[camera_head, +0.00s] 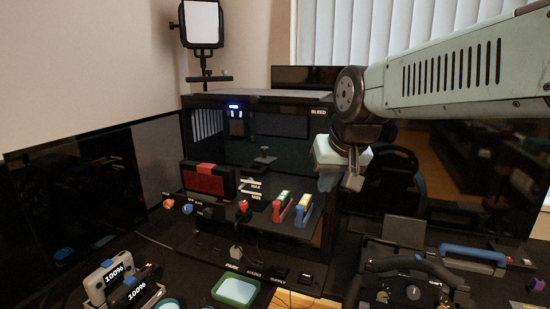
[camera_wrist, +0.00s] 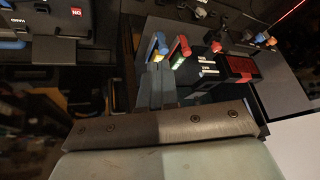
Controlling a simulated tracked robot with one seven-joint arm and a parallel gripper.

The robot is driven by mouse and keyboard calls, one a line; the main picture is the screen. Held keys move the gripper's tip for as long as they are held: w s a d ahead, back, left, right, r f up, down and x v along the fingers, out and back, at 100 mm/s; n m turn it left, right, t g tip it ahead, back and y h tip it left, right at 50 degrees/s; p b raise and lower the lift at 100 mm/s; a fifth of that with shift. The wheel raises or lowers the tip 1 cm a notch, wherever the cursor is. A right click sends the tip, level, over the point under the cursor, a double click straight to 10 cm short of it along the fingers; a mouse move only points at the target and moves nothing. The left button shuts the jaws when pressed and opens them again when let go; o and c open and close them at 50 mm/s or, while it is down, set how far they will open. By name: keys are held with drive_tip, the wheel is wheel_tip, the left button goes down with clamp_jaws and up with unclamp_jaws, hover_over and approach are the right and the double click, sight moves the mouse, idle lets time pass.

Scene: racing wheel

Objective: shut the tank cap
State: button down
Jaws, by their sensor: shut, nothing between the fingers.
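A small dark tank with white level marks (camera_head: 252,188) stands on the dark shelf, just right of a black and red box. A small dark cap-like piece (camera_head: 264,154) shows above the tank, apparently raised; its hinge is too small to make out. In the wrist view the tank's white marks (camera_wrist: 207,68) show right of the red-handled item. My gripper (camera_head: 353,182) is shut and empty, in the air to the right of the tank and the lever-like items. Its fingers also show in the wrist view (camera_wrist: 156,75).
A red and a blue-yellow handled item (camera_head: 304,208) stand between the tank and my gripper. The black and red box (camera_head: 206,178) is left of the tank. A steering wheel (camera_head: 410,285) is at the lower right. A green tray (camera_head: 236,290) lies in front.

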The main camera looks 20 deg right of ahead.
sight(265, 155)
drive_tip(key=w+d+r+m+t, duration=0.1)
drive_tip(key=w+d+m, duration=0.15)
drive_tip(key=w, duration=0.85)
drive_tip(key=w+d+r+m, duration=0.1)
drive_tip(key=w+m, duration=0.3)
drive_tip(key=w, duration=0.8)
drive_tip(key=w+a+f, duration=0.3)
drive_tip(key=w+f, duration=0.5)
drive_tip(key=shift+w+a, duration=0.15)
drive_tip(key=shift+w, duration=0.2)
